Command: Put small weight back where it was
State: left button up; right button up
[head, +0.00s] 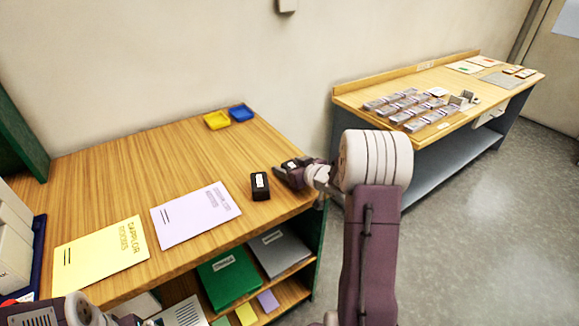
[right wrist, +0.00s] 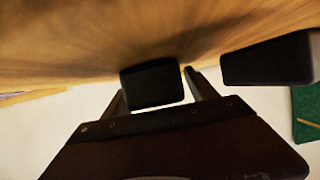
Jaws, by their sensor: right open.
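A black weight with a pale label (head: 260,186) stands on the wooden table near its right edge. A second dark block (head: 289,163) shows just behind it at my right gripper (head: 286,172), partly hidden by the fingers. In the right wrist view, this block (right wrist: 152,84) sits between the two open fingers and looks like the smaller one. The larger-looking dark block (right wrist: 268,60) is to the right, outside the fingers. I cannot tell whether the fingers touch the block. Only a dark end of my left gripper (head: 127,320) shows at the bottom edge; its fingers are unclear.
The table holds a lilac sheet (head: 196,214), a yellow sheet (head: 100,255), a yellow tray (head: 217,120) and a blue tray (head: 241,113). Folders (head: 228,276) lie on the shelf below. Another table (head: 350,97) at the right bears many small packs. The table's middle is clear.

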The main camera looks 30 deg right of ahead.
jog(key=p+v, duration=0.1)
jog(key=v, duration=0.4)
jog(key=p+v, duration=0.1)
jog(key=v, duration=0.5)
jog(key=shift+w+r, duration=0.1)
jog(key=shift+r, duration=0.1)
jog(key=shift+s+r, duration=0.1)
jog(key=shift+s, duration=0.5)
